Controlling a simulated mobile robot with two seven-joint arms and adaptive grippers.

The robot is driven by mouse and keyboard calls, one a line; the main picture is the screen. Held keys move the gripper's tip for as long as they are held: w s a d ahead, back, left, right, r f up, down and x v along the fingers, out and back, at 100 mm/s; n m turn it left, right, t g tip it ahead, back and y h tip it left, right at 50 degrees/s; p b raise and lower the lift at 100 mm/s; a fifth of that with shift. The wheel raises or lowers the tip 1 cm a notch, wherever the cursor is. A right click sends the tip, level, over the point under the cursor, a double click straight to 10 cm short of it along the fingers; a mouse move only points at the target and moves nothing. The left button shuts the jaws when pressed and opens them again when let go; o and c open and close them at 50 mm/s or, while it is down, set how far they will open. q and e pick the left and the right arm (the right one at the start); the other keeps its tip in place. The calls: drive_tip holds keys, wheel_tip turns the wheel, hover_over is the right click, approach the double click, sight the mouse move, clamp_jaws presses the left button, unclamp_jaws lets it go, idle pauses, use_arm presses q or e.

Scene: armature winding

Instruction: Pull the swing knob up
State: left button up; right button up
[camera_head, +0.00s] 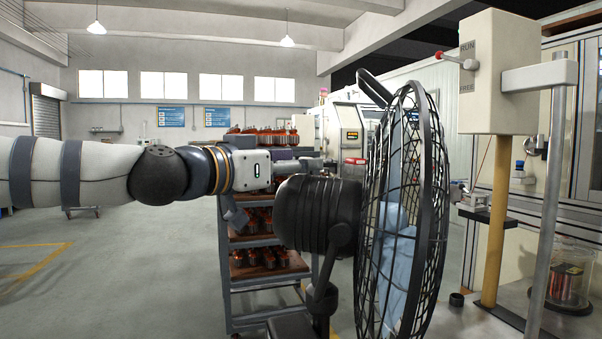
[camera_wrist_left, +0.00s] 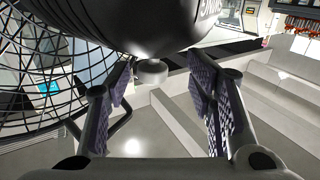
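A black fan stands at centre right in the head view, with a round wire cage (camera_head: 405,215) and a dark ribbed motor housing (camera_head: 318,212) behind it. In the left wrist view the housing (camera_wrist_left: 140,18) fills the top, and a small pale grey knob (camera_wrist_left: 151,72) sticks out from it. My left gripper (camera_head: 312,167) is just above the housing in the head view. In the left wrist view its padded fingers (camera_wrist_left: 160,85) are open, with the knob between them near the tips. Gaps show on both sides of the knob. My right gripper is out of view.
The fan cage (camera_wrist_left: 45,85) is close beside my left finger in the left wrist view. A shelf rack (camera_head: 262,241) with copper-wound parts stands behind the fan. A beige machine post (camera_head: 497,220) with a lever box is at the right. The floor at left is clear.

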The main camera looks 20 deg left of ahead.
use_arm(q)
drive_tip(key=shift+o, duration=0.5)
drive_tip(key=shift+w+d+f, duration=0.15)
drive_tip(key=shift+w+d, duration=0.25)
drive_tip(key=shift+d, duration=0.2)
clamp_jaws()
drive_tip(key=shift+c, duration=0.5)
unclamp_jaws()
drive_tip(key=shift+d, duration=0.1)
drive_tip(key=shift+s, duration=0.1)
